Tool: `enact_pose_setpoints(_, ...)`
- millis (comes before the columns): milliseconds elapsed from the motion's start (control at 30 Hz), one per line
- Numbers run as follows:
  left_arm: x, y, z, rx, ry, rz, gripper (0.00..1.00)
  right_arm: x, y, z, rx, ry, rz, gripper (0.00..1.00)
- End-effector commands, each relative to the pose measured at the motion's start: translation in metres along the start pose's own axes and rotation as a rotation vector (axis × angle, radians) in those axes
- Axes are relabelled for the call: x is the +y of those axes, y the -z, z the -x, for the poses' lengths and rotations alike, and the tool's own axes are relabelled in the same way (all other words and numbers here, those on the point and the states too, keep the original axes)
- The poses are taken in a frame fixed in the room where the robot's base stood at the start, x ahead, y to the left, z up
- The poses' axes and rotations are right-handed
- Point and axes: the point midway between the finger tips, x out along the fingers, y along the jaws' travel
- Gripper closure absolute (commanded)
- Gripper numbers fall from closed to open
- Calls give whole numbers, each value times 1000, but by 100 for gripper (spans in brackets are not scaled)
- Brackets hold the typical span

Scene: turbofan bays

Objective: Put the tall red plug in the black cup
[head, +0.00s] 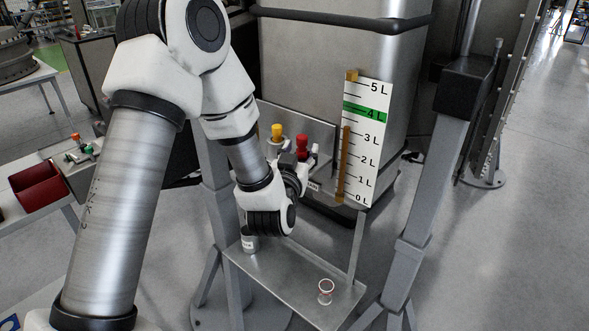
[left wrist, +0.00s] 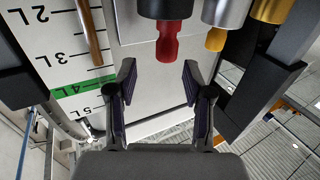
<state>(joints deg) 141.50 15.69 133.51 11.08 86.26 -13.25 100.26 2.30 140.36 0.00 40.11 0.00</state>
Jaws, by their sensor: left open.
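The red plug (head: 302,142) stands by the upright grey panel, partly behind my gripper. In the left wrist view, which is upside down, the red plug (left wrist: 168,42) has a narrow neck and wider end, and it meets a black round body, likely the black cup (left wrist: 166,9). How deep it sits there I cannot tell. My left gripper (left wrist: 159,78) is open and empty; its fingertips are spread either side of the line to the plug's free end, just short of it. The left gripper also shows in the head view (head: 301,158). My right gripper is not in view.
A yellow plug (left wrist: 216,38) on a silver cylinder (left wrist: 228,11) stands close beside the red one. A white litre scale (head: 365,140) stands close by. The lower shelf (head: 290,283) holds a small clear cup (head: 326,291) and a grey jar (head: 249,243).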

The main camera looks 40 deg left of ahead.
Motion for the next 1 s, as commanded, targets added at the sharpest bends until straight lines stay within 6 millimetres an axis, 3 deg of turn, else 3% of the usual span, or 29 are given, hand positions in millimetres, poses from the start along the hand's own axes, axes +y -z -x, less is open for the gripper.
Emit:
enact_pose_setpoints(133, 0, -4, 35, 1, -2, -1, 49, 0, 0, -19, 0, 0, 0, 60)
enact_pose_setpoints(200, 0, 9, 39, -6, 3, -4, 49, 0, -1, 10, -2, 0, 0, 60)
enact_pose_setpoints(400, 0, 8, 53, -6, 6, -4, 49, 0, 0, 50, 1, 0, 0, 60)
enact_pose_setpoints(600, 0, 2, 64, -6, 0, 0, 49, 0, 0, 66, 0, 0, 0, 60)
enact_pose_setpoints(667, 2, -10, 66, -39, -9, -4, 49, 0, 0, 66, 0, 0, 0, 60)
enact_pose_setpoints(767, 10, -64, 77, -213, -51, -23, 49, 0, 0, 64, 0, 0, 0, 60)
enact_pose_setpoints(833, 18, -125, 100, -428, -98, -50, 49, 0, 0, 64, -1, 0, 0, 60)
enact_pose_setpoints(900, 22, -192, 140, -689, -148, -86, 49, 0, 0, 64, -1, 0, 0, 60)
enact_pose_setpoints(967, 20, -242, 186, -918, -186, -123, 49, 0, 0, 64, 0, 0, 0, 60)
enact_pose_setpoints(1000, 18, -269, 219, -1060, -208, -149, 49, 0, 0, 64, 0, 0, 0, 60)
